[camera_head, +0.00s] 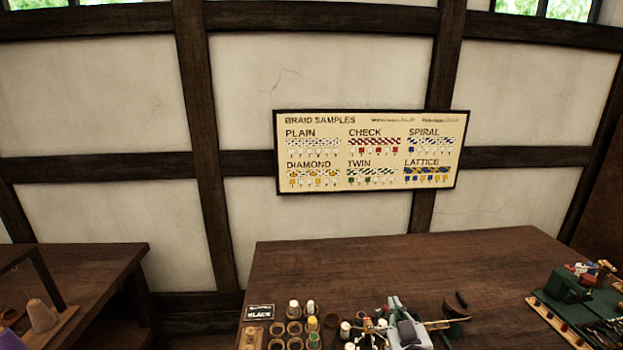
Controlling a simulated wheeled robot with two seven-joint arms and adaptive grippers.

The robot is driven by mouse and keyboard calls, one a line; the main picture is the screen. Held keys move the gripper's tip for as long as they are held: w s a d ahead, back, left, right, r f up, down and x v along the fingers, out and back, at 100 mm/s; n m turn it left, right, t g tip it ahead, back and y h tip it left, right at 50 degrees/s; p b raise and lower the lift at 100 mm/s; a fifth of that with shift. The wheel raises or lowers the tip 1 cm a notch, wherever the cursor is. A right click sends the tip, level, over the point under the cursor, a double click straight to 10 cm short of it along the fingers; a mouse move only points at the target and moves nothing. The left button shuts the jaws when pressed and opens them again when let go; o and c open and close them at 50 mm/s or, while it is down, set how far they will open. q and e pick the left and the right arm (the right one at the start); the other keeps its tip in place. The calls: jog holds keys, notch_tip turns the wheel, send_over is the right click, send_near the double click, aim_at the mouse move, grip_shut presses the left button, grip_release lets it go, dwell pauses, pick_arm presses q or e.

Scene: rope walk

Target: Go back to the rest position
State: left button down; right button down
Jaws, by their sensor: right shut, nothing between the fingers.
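My right gripper (402,318), grey and pale, shows small at the bottom middle, over the near part of the wooden table (390,262). It is shut, with nothing seen held in it. My left gripper is not in view.
A rack of round holders with several bobbins (294,328) stands left of the gripper, by a small "BLACK" sign (259,312). A green tool board (602,325) lies at the right. The table's back half is clear. A braid samples chart (372,152) hangs behind.

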jog(key=s+d+f+g+y, duration=0.1)
jog(key=s+f+g, duration=0.6)
jog(key=s, duration=0.5)
jog(key=s+f+g, duration=0.6)
jog(key=s+f, duration=0.3)
jog(key=s, duration=0.2)
notch_tip(320, 180, down, 32)
jog(key=s, duration=0.3)
jog(key=s+d+f+g, duration=0.1)
jog(key=s+d+f, duration=0.1)
jog(key=s+f, duration=0.8)
jog(key=s+d+f+g, duration=0.1)
jog(key=s+d+f, duration=0.1)
jog(key=s+f, duration=0.8)
jog(key=shift+s+d+f, duration=0.15)
jog(key=shift+s+f, duration=0.05)
jog(key=shift+s, duration=0.8)
